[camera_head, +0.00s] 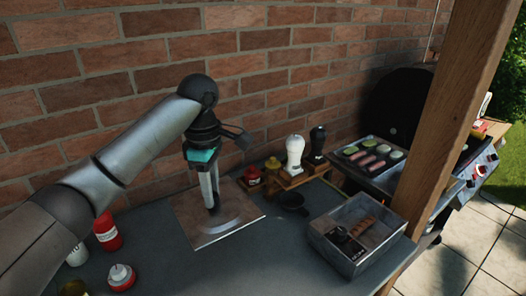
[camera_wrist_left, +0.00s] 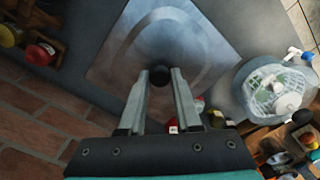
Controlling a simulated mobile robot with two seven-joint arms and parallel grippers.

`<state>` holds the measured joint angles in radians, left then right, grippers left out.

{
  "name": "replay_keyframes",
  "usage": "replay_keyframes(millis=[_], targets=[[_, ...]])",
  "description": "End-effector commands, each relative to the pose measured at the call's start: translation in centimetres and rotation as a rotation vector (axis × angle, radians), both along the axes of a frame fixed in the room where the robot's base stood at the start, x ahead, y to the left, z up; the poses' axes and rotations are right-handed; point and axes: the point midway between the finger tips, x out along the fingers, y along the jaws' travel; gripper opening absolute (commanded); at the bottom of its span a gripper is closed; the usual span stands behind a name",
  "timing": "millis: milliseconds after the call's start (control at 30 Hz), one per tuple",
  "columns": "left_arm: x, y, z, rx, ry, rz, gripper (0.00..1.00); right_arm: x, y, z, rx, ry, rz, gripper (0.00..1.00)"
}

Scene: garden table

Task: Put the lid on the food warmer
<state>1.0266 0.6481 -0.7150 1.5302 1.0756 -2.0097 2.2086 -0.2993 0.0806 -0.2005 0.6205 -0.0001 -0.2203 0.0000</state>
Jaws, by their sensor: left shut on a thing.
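The lid is a square, shiny metal plate (camera_head: 232,228) with a round raised ring and a dark knob. My left gripper (camera_head: 214,207) points down from above and is shut on the knob. The left wrist view shows the lid's plate (camera_wrist_left: 125,62) with the black knob (camera_wrist_left: 160,75) between the fingertips (camera_wrist_left: 160,82). I cannot tell whether the lid touches the table or hangs just above it. The food warmer, an open-topped rectangular metal box (camera_head: 350,262), stands to the right, apart from the lid, with a sausage inside. My right gripper is not in view.
A wooden rack with white (camera_head: 294,152) and black shakers stands behind, by the brick wall. Red containers (camera_head: 121,277) stand front left. A clear bowl (camera_wrist_left: 275,90) shows in the wrist view. A wooden post rises right.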

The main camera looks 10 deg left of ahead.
Motion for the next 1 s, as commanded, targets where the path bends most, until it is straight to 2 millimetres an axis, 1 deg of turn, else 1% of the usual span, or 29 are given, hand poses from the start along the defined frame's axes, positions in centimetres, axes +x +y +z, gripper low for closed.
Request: replay_keyframes(millis=[67,167,267,367,567,600,700,800,900,1000], targets=[[0.0,-0.1,0.1,-0.001,-0.002,-0.013,0.00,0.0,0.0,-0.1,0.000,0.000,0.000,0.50],[-0.3,-0.4,-0.3,-0.001,-0.003,-0.077,0.00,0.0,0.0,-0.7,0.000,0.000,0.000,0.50],[-0.9,-1.1,-1.0,0.001,-0.004,-0.215,0.00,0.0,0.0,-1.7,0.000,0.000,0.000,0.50],[-2.0,-2.2,-2.2,0.002,-0.005,-0.421,0.00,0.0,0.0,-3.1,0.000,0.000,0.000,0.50],[-5.5,-4.6,-5.1,0.002,-0.003,-0.898,0.00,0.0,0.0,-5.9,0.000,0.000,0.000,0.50],[-6.3,-5.0,-5.7,0.003,-0.002,-0.994,0.00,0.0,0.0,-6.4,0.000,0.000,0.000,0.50],[-8.4,-5.9,-7.1,0.002,-0.002,-1.210,0.00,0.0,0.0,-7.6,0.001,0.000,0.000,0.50],[-10.1,-6.5,-8.2,0.002,-0.001,-1.382,0.00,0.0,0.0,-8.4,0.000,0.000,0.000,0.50],[-11.5,-6.8,-9.0,0.000,-0.001,-1.507,0.00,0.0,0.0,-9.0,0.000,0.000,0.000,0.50],[-12.4,-7.0,-9.4,0.000,-0.001,-1.583,0.00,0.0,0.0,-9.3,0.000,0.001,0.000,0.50]])
